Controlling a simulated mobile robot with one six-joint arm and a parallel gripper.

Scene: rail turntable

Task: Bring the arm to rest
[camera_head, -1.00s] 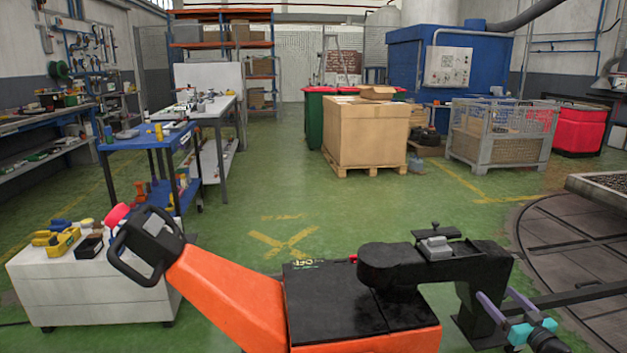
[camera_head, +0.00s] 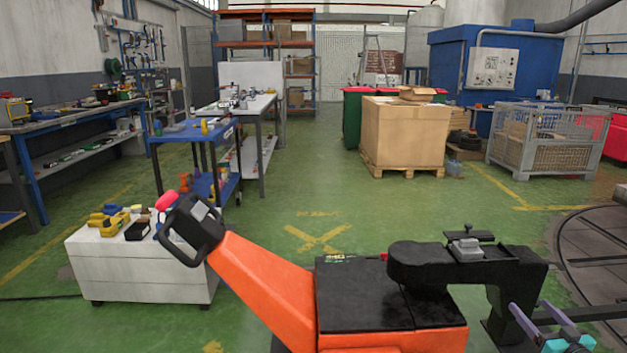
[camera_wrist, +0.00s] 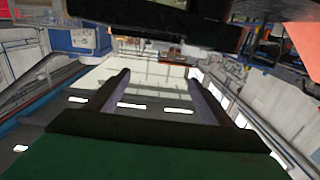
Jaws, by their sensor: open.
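My arm (camera_head: 470,268) is black and folded low at the lower right of the head view. It bends down at its right end. My gripper (camera_head: 529,306) sits at the lower right edge of that view, with purple-grey fingers and a teal part behind them. In the wrist view my gripper (camera_wrist: 158,77) shows two dark fingers standing well apart. Nothing is between them, so it is open and empty. Beyond the fingers are a pale area and bright strips. The gripper's lower body is cut off in the head view.
A white cabinet (camera_head: 140,270) with yellow tools stands at the left. A blue cart (camera_head: 190,134) is behind it. A cardboard box on a pallet (camera_head: 405,140) and a wire cage (camera_head: 545,150) stand farther back. A round floor track (camera_head: 590,250) lies at the right. Green floor is clear in the middle.

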